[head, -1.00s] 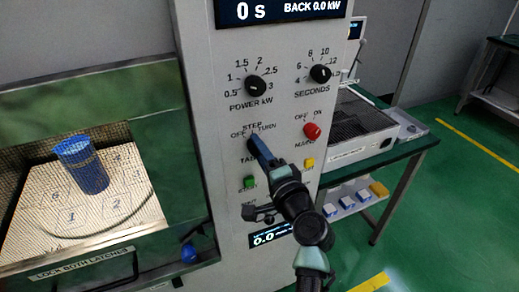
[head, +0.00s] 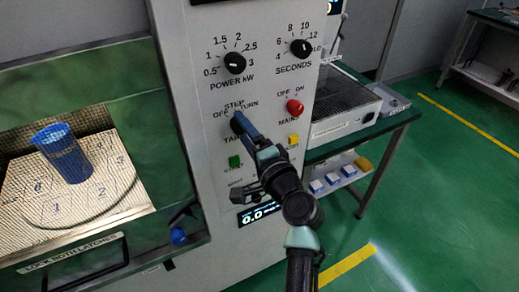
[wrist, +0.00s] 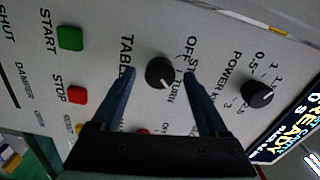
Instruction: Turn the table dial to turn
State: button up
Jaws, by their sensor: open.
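The table dial (wrist: 160,73) is a round black knob on the pale control panel. In the wrist view its white mark points down and slightly right, on the side of the TURN label. My gripper (wrist: 159,76) is open, with one blue finger on each side of the dial. Gaps show between the fingers and the knob; depth of contact is hard to judge. In the head view my gripper (head: 240,124) is at the panel below the OFF, STEP and TURN labels, and its finger hides most of the dial.
The power dial (head: 234,62) and seconds dial (head: 301,47) are above. The green start button (head: 235,161) is below left. A blue cylinder (head: 63,153) stands in the chamber.

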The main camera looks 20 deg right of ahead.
jog(key=s+b, duration=0.1)
jog(key=s, duration=1.1)
jog(key=shift+d, duration=0.2)
jog(key=w+a+r+n+t, duration=0.1)
jog(key=a+r+n, duration=0.25)
jog(key=r, duration=0.45)
jog(key=w+a+r+n+t+p, duration=0.1)
jog(key=a+r+n+t, duration=0.2)
jog(key=r, duration=0.5)
jog(key=w+a+r+n, duration=0.1)
jog(key=a+r+n, duration=0.35)
jog(key=r, duration=0.45)
jog(key=s+a+r+n+t, duration=0.2)
jog(key=s+a+r, duration=0.2)
jog(key=r, duration=0.5)
jog(key=s+a+r+n+t, duration=0.3)
jog(key=s+a+r, duration=0.1)
jog(key=s+r, duration=0.3)
notch_tip(320, 180, up, 2)
jog(key=shift+s+a+r+h+p, duration=0.1)
jog(key=shift+s+a+h+p, duration=0.2)
jog(key=shift+p, duration=0.1)
